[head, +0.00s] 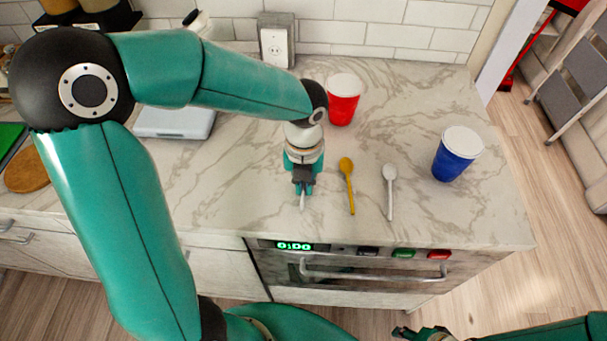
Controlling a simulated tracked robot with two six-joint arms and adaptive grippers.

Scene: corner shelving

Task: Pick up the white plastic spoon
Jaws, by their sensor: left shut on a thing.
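My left gripper (303,188) points down over the counter, left of the two uncovered spoons. It is shut on a thin pale thing (303,203), whose lower end sticks out toward the counter's front edge. The gripper hides the rest, so I cannot tell for sure what it is. A white or light grey spoon (390,190) lies on the counter further right, bowl toward the wall and apart from the gripper. A yellow-brown spoon (348,186) lies between them. My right gripper (403,332) shows only partly at the bottom edge, and its jaws are unclear.
A red cup (343,101) with a white lid stands behind the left gripper. A blue cup (455,158) with a white lid stands at the right. An oven (370,268) is below the counter's front edge. The marble counter (430,105) is clear at the back right.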

